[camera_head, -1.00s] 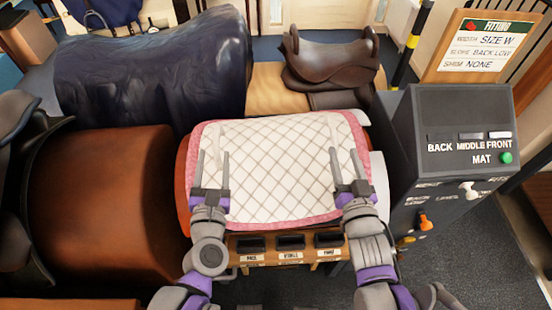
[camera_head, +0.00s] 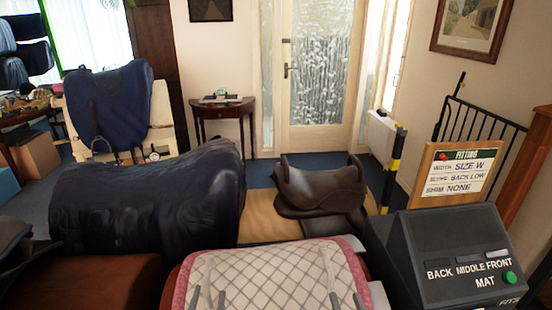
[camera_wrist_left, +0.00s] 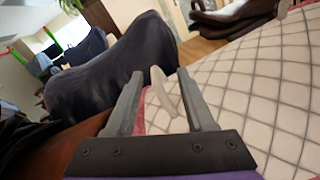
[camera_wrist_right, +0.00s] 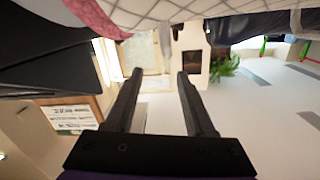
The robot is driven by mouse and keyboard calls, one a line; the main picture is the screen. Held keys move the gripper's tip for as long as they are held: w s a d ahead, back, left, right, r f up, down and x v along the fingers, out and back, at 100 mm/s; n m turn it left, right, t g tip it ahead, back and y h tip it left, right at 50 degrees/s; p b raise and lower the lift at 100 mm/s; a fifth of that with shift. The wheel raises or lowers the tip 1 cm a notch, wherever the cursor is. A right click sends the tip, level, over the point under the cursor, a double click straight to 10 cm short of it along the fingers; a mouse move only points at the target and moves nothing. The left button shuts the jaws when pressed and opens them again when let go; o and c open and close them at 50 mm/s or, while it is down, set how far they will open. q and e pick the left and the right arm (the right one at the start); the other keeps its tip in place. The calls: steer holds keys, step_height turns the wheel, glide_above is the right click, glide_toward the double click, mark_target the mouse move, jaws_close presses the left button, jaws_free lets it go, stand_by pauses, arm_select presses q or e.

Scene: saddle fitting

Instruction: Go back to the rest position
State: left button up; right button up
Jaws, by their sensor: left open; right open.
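My left gripper (camera_wrist_left: 160,98) is open and empty in the left wrist view, close to the quilted white pad with pink edging (camera_wrist_left: 250,85). In the head view only its fingertips (camera_head: 208,297) show, over the pad (camera_head: 275,272). My right gripper (camera_wrist_right: 158,92) is open and empty in the right wrist view, with the pad's pink edge (camera_wrist_right: 95,18) at the top of that picture. Its fingertips (camera_head: 346,301) show at the bottom of the head view. The pad lies over a rounded form. My arms are below the head view.
A dark console (camera_head: 450,255) with a green button stands right of the pad. A fitting board (camera_head: 460,172) is behind it. A brown saddle (camera_head: 320,190) sits behind the pad. A dark blue covered form (camera_head: 145,200) stands at the left. A door (camera_head: 320,70) is at the back.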

arm_select(q)
steer(key=s+d+f+m+g+h+p, duration=0.2)
steer(key=m+g, duration=0.1)
steer(key=m, duration=0.7)
steer(key=s+d+f+m+g+h+p, duration=0.1)
steer(key=d+m+g+h, duration=0.15)
steer(key=m, duration=0.65)
steer(key=s+a+f+m+g+y+p, duration=0.2)
steer(key=s+a+f+m+g+y, duration=0.2)
steer(key=s+a+m+g, duration=0.3)
steer(key=s+m, duration=0.3)
steer(key=m, duration=0.3)
steer(key=shift+a, duration=0.3)
arm_select(e)
steer(key=s+d+f+g, duration=0.1)
steer(key=s+f+g, duration=0.2)
steer(key=s+g, duration=0.3)
steer(key=s+d+f+n+g+h, duration=0.1)
steer(key=s+f+g, duration=0.2)
steer(key=s+g, duration=0.2)
steer(key=shift+s+d+g, duration=0.4)
steer(key=shift+s, duration=0.55)
